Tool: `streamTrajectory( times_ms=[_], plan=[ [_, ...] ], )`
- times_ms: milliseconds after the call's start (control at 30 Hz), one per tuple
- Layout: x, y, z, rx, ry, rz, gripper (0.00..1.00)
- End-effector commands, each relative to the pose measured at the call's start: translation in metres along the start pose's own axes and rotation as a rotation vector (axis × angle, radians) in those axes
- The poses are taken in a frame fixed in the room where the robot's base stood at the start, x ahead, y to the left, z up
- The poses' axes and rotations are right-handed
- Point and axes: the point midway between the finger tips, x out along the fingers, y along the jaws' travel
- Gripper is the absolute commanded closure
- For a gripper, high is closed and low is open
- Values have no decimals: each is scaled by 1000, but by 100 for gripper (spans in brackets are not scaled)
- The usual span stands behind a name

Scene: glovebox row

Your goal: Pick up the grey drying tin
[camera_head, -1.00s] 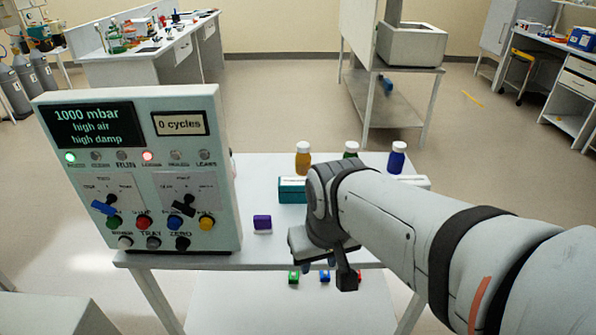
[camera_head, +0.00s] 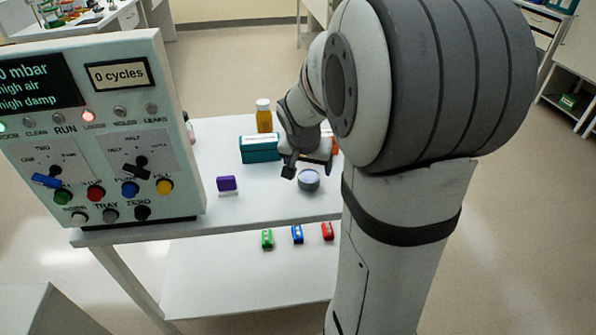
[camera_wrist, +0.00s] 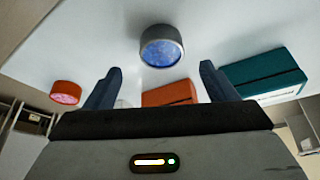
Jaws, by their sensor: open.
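The grey drying tin (camera_head: 309,180) is a short round tin standing on the white table, near its front edge, just right of the purple block. In the wrist view the tin (camera_wrist: 162,47) shows a grey rim and a blue speckled inside, beyond the fingertips and about midway between them. My gripper (camera_head: 305,168) is above and just behind the tin in the head view. The tin appears apart from the fingers.
A teal box (camera_head: 260,149) and an amber bottle (camera_head: 264,117) stand behind. A purple block (camera_head: 227,184) is to the left, beside the control panel (camera_head: 100,130). An orange-red box (camera_wrist: 170,93) and a red-topped round tin (camera_wrist: 66,92) show in the wrist view. Small coloured items lie on the lower shelf (camera_head: 220,275).

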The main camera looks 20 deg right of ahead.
Motion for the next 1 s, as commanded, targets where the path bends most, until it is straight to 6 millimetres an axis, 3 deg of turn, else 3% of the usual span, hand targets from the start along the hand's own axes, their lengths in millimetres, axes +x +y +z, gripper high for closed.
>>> streamTrajectory(
  times_ms=[400,700,1000],
  plan=[
    [54,-3,6,-1,-4,0,21],
    [57,-3,6,-1,-2,-2,22],
    [57,-3,5,-1,-2,-2,47]
  ],
)
